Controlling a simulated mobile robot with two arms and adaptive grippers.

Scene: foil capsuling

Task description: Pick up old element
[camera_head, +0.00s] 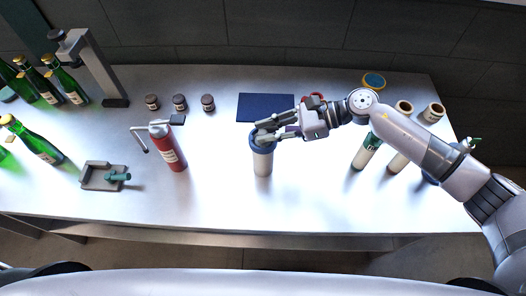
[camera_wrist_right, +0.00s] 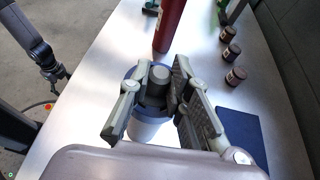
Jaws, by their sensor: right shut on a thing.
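A white cylinder with a blue collar (camera_head: 263,163) stands upright on the table near the middle. It also shows in the right wrist view (camera_wrist_right: 142,130). A dark grey round piece (camera_wrist_right: 157,80), which looks like the top of the old element, sits within the blue collar. My right gripper (camera_head: 262,136) reaches in from the right over the cylinder. Its two fingers (camera_wrist_right: 160,88) are shut on the dark grey piece, one on each side. How deep that piece sits is hidden. Part of my left arm, with its gripper (camera_wrist_right: 50,72), shows away from the table in the right wrist view.
A red bottle (camera_head: 167,147) stands left of the cylinder, with a grey tray (camera_head: 97,183) farther left. A blue mat (camera_head: 265,104) and small dark jars (camera_head: 180,102) lie behind. Pale tubes (camera_head: 366,151) stand at right under my arm. The front middle is clear.

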